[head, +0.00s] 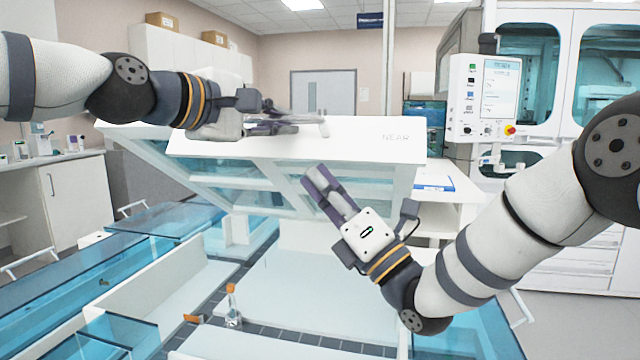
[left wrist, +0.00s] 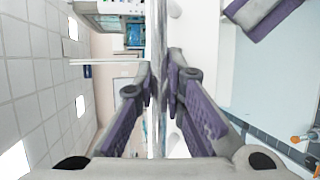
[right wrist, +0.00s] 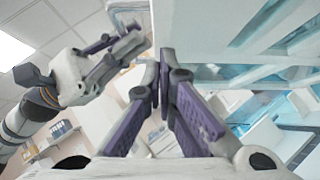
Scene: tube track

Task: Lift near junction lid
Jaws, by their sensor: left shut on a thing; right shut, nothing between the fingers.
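The near junction lid (head: 350,145) is a white panel marked "NEAR" with clear bluish sides, and it stands raised and tilted above the white track. My left gripper (head: 296,122) is at the lid's top and is shut on its pale bar handle (head: 323,124). In the left wrist view the handle (left wrist: 158,25) runs between the fingers. My right gripper (head: 318,186) is shut and empty, in front of the lid's lower part. The right wrist view shows the lid's underside (right wrist: 220,30) close to the right fingers; whether they touch cannot be told.
An orange-capped tube (head: 232,305) stands upright in the dark track channel below, with a small orange piece (head: 193,318) beside it. Blue clear covers (head: 60,290) lie at the left. A white machine with a control panel (head: 485,95) stands at the back right.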

